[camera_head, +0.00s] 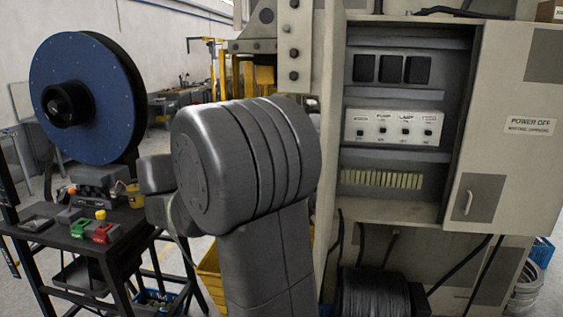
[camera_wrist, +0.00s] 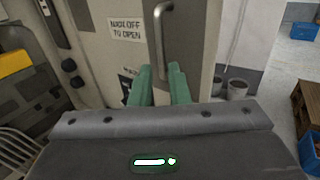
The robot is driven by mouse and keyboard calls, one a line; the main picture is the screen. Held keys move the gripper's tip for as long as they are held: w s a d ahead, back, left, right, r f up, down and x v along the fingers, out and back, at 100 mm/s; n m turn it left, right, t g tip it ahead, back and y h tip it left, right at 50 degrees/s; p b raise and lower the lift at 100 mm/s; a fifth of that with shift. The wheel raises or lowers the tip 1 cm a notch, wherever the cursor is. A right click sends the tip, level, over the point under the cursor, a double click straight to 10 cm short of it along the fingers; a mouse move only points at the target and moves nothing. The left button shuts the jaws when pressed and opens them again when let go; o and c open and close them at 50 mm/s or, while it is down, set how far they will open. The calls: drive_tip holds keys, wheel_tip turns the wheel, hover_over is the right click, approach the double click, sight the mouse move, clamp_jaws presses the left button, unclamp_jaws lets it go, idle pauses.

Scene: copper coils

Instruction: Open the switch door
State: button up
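In the wrist view, a pale grey door panel with a metal bar handle (camera_wrist: 161,42) stands in front of my gripper. A sign reading "MAIN OFF TO OPEN" (camera_wrist: 125,29) is left of the handle. My gripper (camera_wrist: 162,72) has two green fingers with a narrow gap between them, at the handle's lower end. I cannot tell whether they touch it. In the head view, my arm hides the gripper. The cabinet there (camera_head: 332,190) has an exposed interior with a switch panel (camera_head: 394,128). At its right is a panel marked "POWER OFF" (camera_head: 530,124) with its own handle (camera_head: 467,203).
A blue reel (camera_head: 85,98) stands on a dark bench (camera_head: 60,236) at the left. A cable spool (camera_head: 374,291) and loose black cables are below the cabinet. The wrist view shows pots (camera_wrist: 237,89), a wooden pallet (camera_wrist: 307,108) and blue crates (camera_wrist: 303,30) at the right.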

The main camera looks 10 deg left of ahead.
drive_tip(key=shift+v, duration=1.15)
drive_tip(key=shift+d, duration=0.1)
drive_tip(key=p+x, duration=0.3)
drive_tip(key=x, duration=1)
drive_tip(key=shift+w+d, duration=0.2)
drive_tip(key=shift+d, duration=0.05)
drive_tip(key=shift+a, duration=0.1)
